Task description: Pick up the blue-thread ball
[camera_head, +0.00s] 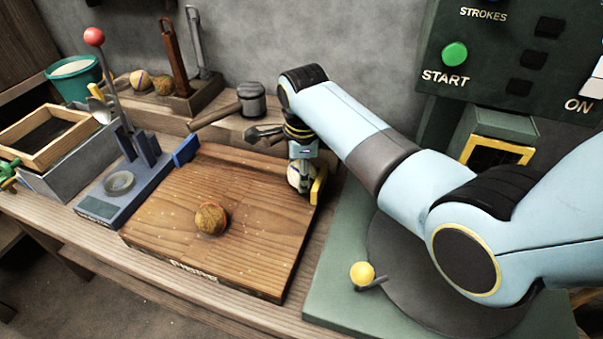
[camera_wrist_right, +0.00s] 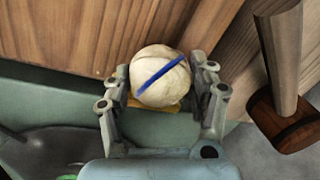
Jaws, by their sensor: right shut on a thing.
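The blue-thread ball (camera_wrist_right: 161,77) is pale cream with a blue stripe across it. It sits between the two fingers of my right gripper (camera_wrist_right: 162,92), which is shut on it, in the right wrist view. In the head view my right gripper (camera_head: 303,180) is at the right edge of the wooden board (camera_head: 185,262). The ball shows there only in part, and I cannot tell whether it touches the board. My left gripper is in neither view.
A brown ball (camera_head: 211,219) lies on the board. A blue press with a red-knobbed lever (camera_head: 94,37) stands left. A mallet (camera_head: 250,98) lies behind the board. A green panel (camera_head: 505,70) and a yellow-knobbed lever (camera_head: 361,273) are at right.

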